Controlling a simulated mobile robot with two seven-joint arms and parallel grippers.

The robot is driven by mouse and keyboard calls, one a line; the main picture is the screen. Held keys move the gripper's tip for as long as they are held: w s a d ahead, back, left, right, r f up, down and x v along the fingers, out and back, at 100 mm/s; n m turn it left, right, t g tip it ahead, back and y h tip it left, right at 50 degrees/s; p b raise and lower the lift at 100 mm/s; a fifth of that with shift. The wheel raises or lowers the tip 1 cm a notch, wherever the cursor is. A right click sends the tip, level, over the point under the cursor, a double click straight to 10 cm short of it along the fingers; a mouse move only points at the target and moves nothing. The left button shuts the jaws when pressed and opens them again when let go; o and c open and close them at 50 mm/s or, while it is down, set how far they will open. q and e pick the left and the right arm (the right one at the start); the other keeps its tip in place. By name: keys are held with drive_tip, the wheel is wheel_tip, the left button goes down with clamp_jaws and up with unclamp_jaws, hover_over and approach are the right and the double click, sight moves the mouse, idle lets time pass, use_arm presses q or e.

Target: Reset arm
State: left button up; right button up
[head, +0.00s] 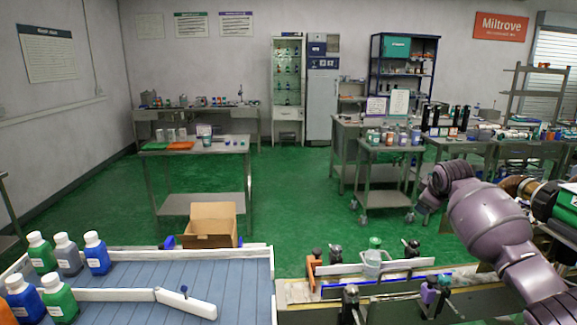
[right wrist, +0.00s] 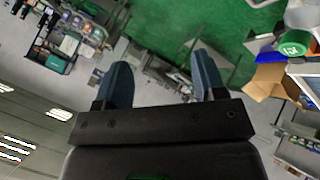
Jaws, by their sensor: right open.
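My right arm (head: 492,220) comes in from the right in the head view, bent above the right end of the conveyor. Its gripper cannot be made out there. In the right wrist view my right gripper (right wrist: 162,72) is open, with two blue-grey fingers wide apart and nothing between them. That view is tilted and looks out across the room. My left arm and gripper are not in view. A clear container with a green cap (head: 373,258) stands between the rails of the conveyor (head: 300,291), apart from my right arm.
Several blue, green and grey bottles (head: 97,253) stand on the blue-slatted table (head: 225,268) at the left, near a white angled bar (head: 186,303). An open cardboard box (head: 210,224) sits behind it. Clamps (head: 349,303) line the conveyor. Green floor (head: 300,210) is clear beyond.

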drive_tip(key=s+a+f+m+t+y, duration=0.3)
drive_tip(key=s+a+f+t, duration=0.4)
drive_tip(key=s+a+f, duration=0.65)
drive_tip(key=s+f+m+g, duration=0.1)
drive_tip(key=s+f, duration=0.5)
drive_tip(key=s, duration=0.5)
drive_tip(key=s+d+f+m+g+h, duration=0.1)
drive_tip(key=s+f, duration=0.5)
drive_tip(key=s, duration=0.6)
drive_tip(key=s+f+m+g, duration=0.1)
drive_tip(key=s+f, duration=0.5)
drive_tip(key=s, duration=0.6)
drive_tip(key=shift+d+m+g+h, duration=0.3)
drive_tip(key=shift+m+g, duration=0.1)
drive_tip(key=shift+m, duration=0.3)
